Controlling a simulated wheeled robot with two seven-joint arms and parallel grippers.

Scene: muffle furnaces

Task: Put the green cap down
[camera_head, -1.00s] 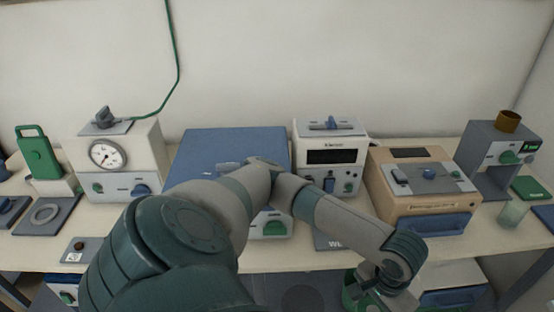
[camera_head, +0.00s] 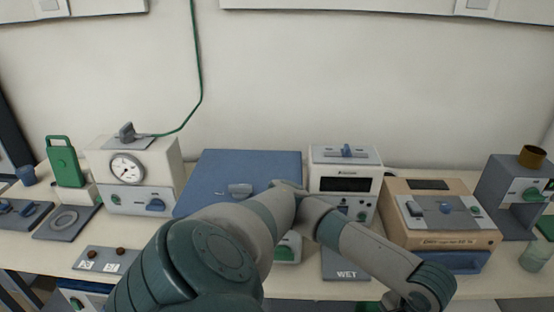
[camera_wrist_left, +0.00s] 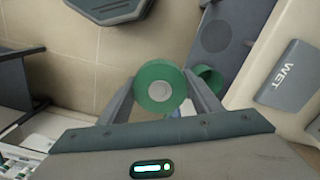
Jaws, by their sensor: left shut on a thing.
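In the left wrist view, a round green cap (camera_wrist_left: 152,74) with a pale disc in its centre sits between the two fingers of my left gripper (camera_wrist_left: 160,90), which is shut on it. It is held over the floor and a grey surface beside the bench. A second green ring-shaped thing (camera_wrist_left: 208,75) shows just right of the cap, partly hidden by the right finger. In the head view the left forearm reaches to the lower right, and the gripper and cap are cut off by the bottom edge. My right gripper is not in view.
A grey plate marked WET (camera_head: 346,266) lies at the bench's front edge and shows in the wrist view (camera_wrist_left: 287,78). A blue box (camera_head: 240,180), a white unit with a display (camera_head: 345,205) and a tan furnace (camera_head: 440,232) stand behind.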

